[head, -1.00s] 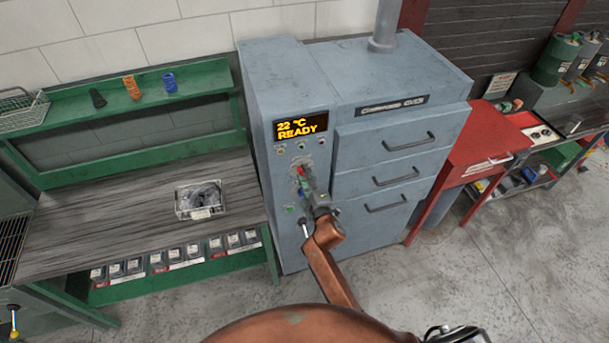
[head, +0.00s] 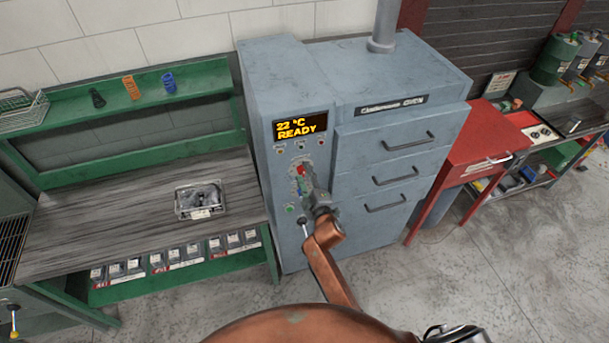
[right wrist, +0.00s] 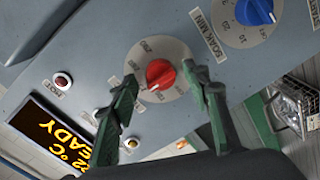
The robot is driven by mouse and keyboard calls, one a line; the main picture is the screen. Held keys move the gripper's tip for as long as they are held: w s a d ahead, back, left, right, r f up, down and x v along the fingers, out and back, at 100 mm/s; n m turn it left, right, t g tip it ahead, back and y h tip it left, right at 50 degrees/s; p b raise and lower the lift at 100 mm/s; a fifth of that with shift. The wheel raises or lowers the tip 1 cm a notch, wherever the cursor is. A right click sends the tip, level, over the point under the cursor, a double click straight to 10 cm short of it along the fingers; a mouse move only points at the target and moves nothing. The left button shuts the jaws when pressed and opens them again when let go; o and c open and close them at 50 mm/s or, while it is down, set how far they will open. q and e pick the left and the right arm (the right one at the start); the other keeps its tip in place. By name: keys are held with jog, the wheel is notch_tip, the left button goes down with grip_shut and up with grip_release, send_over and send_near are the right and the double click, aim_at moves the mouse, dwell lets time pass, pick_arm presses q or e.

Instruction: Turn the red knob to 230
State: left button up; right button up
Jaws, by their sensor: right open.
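The red knob (right wrist: 160,74) sits on a round grey dial on the oven's control panel, and it also shows in the head view (head: 300,170). My right gripper (right wrist: 165,78) is open, with one green finger on each side of the knob in the right wrist view. I cannot tell whether the fingers touch it. The numbers on the dial are too small to read surely. The display (head: 300,126) shows 22 °C and READY. My left gripper is not in view.
A blue knob (right wrist: 254,11) on its own dial is beside the red one. The grey oven (head: 400,140) has drawers with handles. A workbench (head: 110,215) with a wire basket (head: 180,213) stands left, and a red cabinet (head: 468,150) right.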

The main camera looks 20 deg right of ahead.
jog(key=s, duration=1.2)
jog(key=shift+d+r, duration=0.25)
jog(key=shift+r, duration=0.15)
jog(key=shift+f, duration=0.1)
